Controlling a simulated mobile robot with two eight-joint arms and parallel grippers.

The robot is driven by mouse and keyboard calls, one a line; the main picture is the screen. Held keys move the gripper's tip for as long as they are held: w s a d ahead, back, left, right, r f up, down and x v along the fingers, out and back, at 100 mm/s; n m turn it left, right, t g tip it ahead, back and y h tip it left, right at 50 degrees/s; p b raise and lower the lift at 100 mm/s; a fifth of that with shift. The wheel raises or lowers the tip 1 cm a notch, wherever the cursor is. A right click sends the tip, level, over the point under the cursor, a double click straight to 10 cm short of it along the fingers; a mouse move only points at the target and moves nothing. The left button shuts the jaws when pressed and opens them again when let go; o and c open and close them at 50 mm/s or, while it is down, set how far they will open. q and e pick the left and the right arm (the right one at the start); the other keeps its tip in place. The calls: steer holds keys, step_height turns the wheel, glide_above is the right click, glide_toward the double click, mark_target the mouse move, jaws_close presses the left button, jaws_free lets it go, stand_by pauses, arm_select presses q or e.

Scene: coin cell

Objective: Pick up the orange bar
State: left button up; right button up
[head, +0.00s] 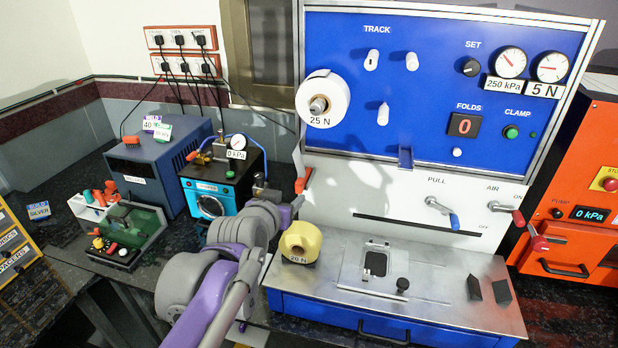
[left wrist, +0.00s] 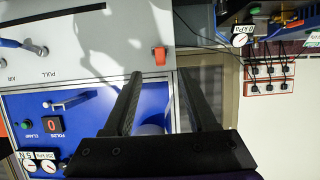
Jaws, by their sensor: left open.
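The orange bar (head: 303,181) is a small red-orange piece at the left edge of the white lower panel of the blue machine. It also shows in the left wrist view (left wrist: 160,56), beyond the fingertips and roughly in line with the gap between them. My left gripper (left wrist: 157,73) is open with nothing between its two black fingers. In the head view my left arm reaches up from the bottom, and its gripper end (head: 296,204) is just below the bar; the fingers are hard to make out there. My right gripper is not in view.
The blue machine (head: 400,60) has levers and a yellow roll (head: 300,241) close to the right of my left arm.

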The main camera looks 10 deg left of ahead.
mark_target(298, 188)
arm_select(q)
steer(key=x, duration=0.8)
steer(key=shift+w, duration=0.2)
steer(key=shift+s, duration=0.1)
steer(key=shift+c, duration=0.3)
jaws_close()
